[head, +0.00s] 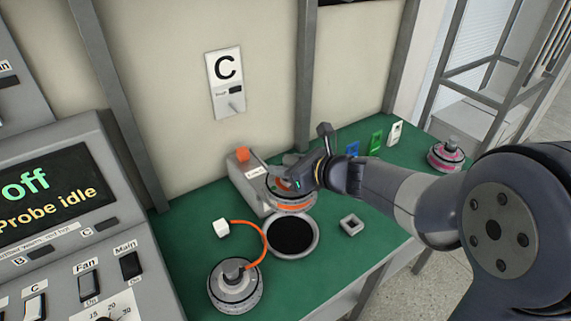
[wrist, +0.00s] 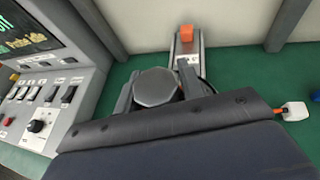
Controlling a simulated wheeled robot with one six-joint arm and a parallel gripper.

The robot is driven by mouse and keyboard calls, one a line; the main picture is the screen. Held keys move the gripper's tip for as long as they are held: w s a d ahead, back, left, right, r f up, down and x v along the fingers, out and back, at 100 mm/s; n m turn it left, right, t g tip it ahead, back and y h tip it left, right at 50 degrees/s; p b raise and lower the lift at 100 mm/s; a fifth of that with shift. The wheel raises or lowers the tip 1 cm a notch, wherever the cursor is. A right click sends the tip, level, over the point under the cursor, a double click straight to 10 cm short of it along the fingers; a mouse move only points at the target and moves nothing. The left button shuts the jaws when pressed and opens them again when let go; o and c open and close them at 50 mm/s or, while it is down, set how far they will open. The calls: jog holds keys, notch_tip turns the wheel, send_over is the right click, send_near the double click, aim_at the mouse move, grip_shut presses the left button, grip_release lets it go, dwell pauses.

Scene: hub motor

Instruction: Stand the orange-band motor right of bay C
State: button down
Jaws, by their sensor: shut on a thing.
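The orange-band motor (head: 291,206) is in my gripper (head: 284,181), roughly upright, above or just behind the black round bay (head: 292,236) in the head view. I cannot tell whether its underside touches anything. In the wrist view a grey eight-sided top (wrist: 156,87) sits between the two fingers of my gripper (wrist: 158,90), which are shut on it. The bay C sign (head: 226,83) with its small switch is on the wall behind. The orange band is partly visible below the gripper; the far side of the motor is hidden.
A grey fixture with an orange block (head: 242,155) stands close behind the motor. A grey motor (head: 235,287) with an orange cable and white plug (head: 222,228) stands front left. A square grey ring (head: 351,224) lies right of the bay. A pink-band motor (head: 446,155) stands far right.

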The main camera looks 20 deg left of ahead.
jog(key=shift+r, duration=0.15)
jog(key=w+d+p, duration=0.5)
jog(key=w+d, duration=0.7)
jog(key=d, duration=0.2)
jog(key=w+d+p, duration=0.5)
jog(key=w+d, duration=0.6)
jog(key=d, duration=0.4)
jog(key=shift+w+d, duration=0.2)
jog(key=shift+w, duration=0.15)
dwell(0.6)
notch_tip(320, 180, down, 12)
jog(key=b, duration=0.7)
jog(key=shift+f, duration=0.25)
jog(key=shift+f+b, duration=0.1)
jog(key=shift+b, duration=0.2)
jog(key=shift+f+b, duration=0.45)
jog(key=shift+f, duration=0.2)
jog(key=shift+s, duration=0.1)
jog(key=shift+f+b, duration=0.4)
jog(key=shift+f, duration=0.1)
jog(key=shift+f+b, duration=0.35)
jog(key=shift+f, duration=0.15)
dwell(0.5)
